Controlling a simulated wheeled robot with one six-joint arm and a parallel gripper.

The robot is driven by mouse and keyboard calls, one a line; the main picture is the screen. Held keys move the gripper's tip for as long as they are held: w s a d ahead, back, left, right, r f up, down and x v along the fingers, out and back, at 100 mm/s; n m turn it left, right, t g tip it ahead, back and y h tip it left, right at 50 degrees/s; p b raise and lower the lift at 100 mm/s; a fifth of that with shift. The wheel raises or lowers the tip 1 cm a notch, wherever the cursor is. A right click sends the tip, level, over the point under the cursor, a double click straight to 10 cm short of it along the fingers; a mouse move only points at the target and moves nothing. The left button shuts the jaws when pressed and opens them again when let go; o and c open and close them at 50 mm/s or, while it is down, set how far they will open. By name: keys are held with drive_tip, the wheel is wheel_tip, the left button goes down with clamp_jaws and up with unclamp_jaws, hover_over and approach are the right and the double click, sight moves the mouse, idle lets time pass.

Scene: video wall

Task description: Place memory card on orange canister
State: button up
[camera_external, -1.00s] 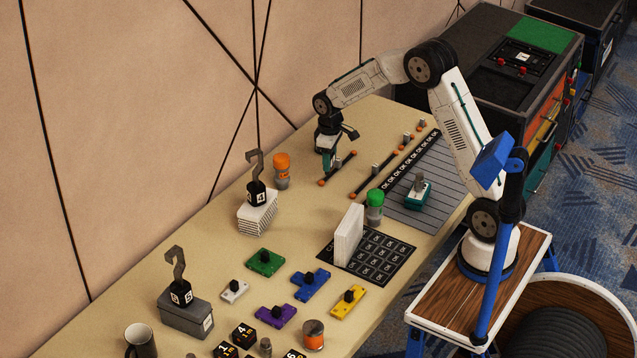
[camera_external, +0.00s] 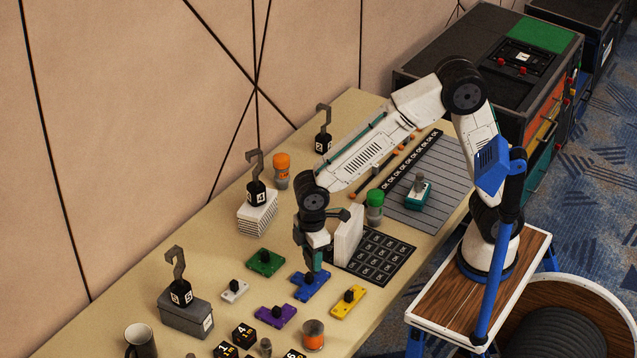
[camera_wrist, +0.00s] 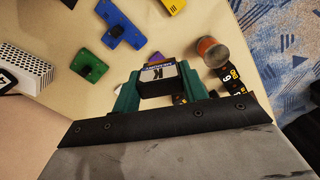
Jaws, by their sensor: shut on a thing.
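My gripper (camera_external: 314,268) hangs over the table, pointing down, in front of the blue block in the external view. In the wrist view my gripper (camera_wrist: 161,80) has its green fingers shut on a small dark card (camera_wrist: 161,72) with a white label marked K. It appears to be the memory card; it cannot be made out in the external view. A canister with an orange top and grey lower part (camera_external: 281,171) stands near the back wall. Another, orange with a grey lid (camera_external: 313,335), stands at the front; it also shows in the wrist view (camera_wrist: 212,51).
Blue (camera_external: 306,291), green (camera_external: 265,262), purple (camera_external: 275,317) and yellow (camera_external: 348,303) knobbed blocks lie around my gripper. A white upright slab (camera_external: 348,236) and a green-topped canister (camera_external: 375,206) stand to the right. Hooked weights stand along the back.

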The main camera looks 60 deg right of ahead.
drive_tip(key=s+a+f+n, duration=0.1)
drive_tip(key=s+a+n, duration=0.15)
drive_tip(key=s, duration=1.65)
drive_tip(key=m, duration=0.1)
hover_over(313, 326)
wheel_tip(313, 326, down, 3)
drive_tip(key=shift+s, duration=0.1)
drive_tip(key=shift+f, duration=1.75)
drive_tip(key=shift+f, duration=0.1)
